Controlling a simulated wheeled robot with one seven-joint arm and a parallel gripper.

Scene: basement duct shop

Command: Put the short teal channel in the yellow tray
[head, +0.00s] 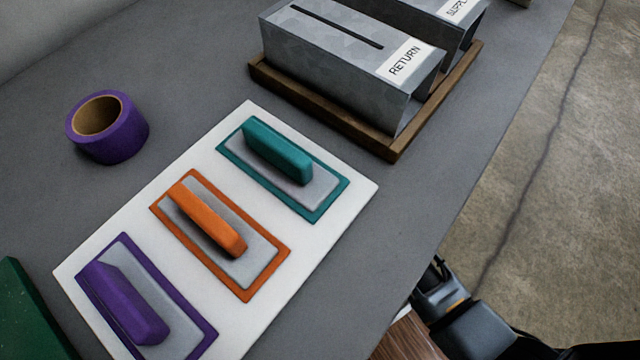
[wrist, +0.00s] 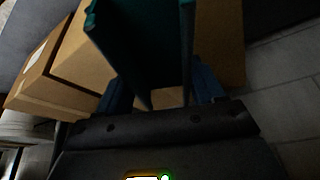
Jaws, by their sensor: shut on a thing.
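A teal channel (wrist: 145,45) with upright side walls shows in the wrist view, between the two fingers of my gripper (wrist: 161,92). My gripper is shut on it. The channel's far end runs out of the top of that view, so I cannot tell its full length. In the head view, part of my arm shows at the lower right, beyond the table's edge, and the held channel cannot be made out there. No yellow tray shows in either view.
The grey table (head: 200,60) holds a purple tape roll (head: 122,130), a white board (head: 245,112) with teal, orange and purple handled pieces, and a wooden tray (head: 330,118) with metal boxes, one labelled RETURN (head: 340,70). Cardboard boxes (wrist: 80,60) show in the wrist view.

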